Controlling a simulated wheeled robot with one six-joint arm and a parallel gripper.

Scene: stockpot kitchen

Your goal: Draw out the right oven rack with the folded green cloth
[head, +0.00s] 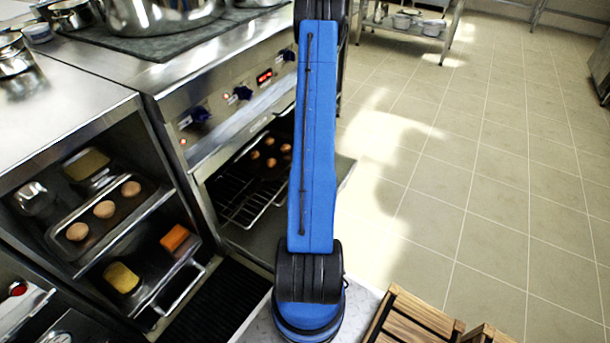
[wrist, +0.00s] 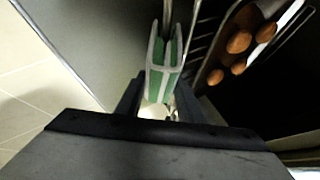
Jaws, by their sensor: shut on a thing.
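The folded green cloth (wrist: 156,82) has pale edges and sits between the fingers of my gripper (wrist: 158,98) in the wrist view. My gripper is shut on it. Thin metal wires of an oven rack (wrist: 193,42) run right beside the cloth; I cannot tell whether the cloth is wrapped around the rack's front bar. In the head view my blue arm hides the gripper, the cloth and part of the oven. A wire rack (head: 243,196) shows inside the open oven, left of my arm.
Several brown round buns (head: 271,141) lie on a dark tray in the oven; they also show in the wrist view (wrist: 239,42). The open oven door (head: 262,236) lies low in front. A shelf unit (head: 95,115) stands left, a wooden crate (head: 412,318) front right. Tiled floor (head: 470,170) is clear.

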